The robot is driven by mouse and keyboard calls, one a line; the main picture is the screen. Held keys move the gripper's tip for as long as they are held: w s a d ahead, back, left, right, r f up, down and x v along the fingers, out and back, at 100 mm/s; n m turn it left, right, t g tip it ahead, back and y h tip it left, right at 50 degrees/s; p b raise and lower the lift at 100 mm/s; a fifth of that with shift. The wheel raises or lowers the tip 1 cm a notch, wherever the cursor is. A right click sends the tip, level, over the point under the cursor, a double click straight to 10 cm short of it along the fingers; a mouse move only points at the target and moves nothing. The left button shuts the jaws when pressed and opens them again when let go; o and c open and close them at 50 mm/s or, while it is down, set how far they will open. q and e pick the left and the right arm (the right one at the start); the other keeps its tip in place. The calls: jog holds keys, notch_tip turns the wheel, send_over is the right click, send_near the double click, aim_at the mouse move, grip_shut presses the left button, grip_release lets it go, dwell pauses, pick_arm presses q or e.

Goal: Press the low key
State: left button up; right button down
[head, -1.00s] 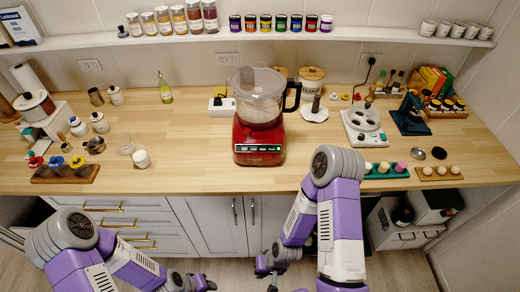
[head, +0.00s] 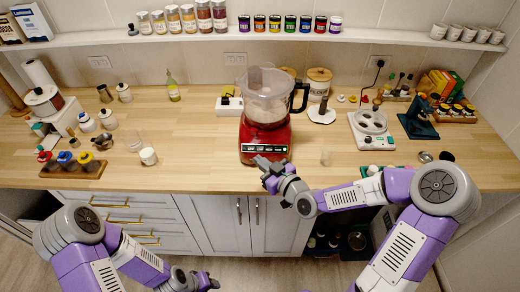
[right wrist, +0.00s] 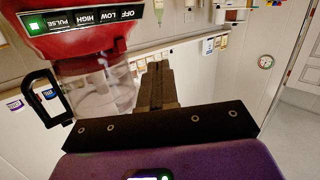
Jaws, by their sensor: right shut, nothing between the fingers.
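The red food processor (head: 250,135) stands on the counter, with a clear bowl on top. Its dark front panel (head: 240,149) carries a row of keys. In the right wrist view the panel is upside down, and the LOW key (right wrist: 115,16) lies between HIGH and OFF. A green light (right wrist: 36,26) glows at the PULSE end. My right gripper (head: 262,162) is shut and empty, just in front of and below the panel. Its fingers (right wrist: 157,68) appear apart from the keys in the right wrist view. My left gripper (head: 207,282) is low at the picture's bottom; its opening is unclear.
A white device (head: 371,128) stands to the right. The counter beside the processor is mostly clear.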

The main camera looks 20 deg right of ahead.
aim_at(260, 149)
jog(key=shift+r, duration=0.25)
jog(key=shift+w, duration=0.1)
jog(key=shift+w+d+f+b, duration=0.4)
jog(key=shift+w+f+b, duration=0.35)
jog(key=shift+w, duration=0.4)
jog(key=shift+w+d+f+b, duration=0.4)
jog(key=shift+w+f+b, duration=0.2)
jog(key=shift+w+f, duration=0.45)
jog(key=shift+w+d+f+b, duration=0.4)
jog(key=shift+w+f+b, duration=0.3)
jog(key=shift+w, duration=0.6)
jog(key=shift+w+d+f+b, duration=0.1)
jog(key=shift+w+f+b, duration=0.1)
jog(key=shift+w+b, duration=0.15)
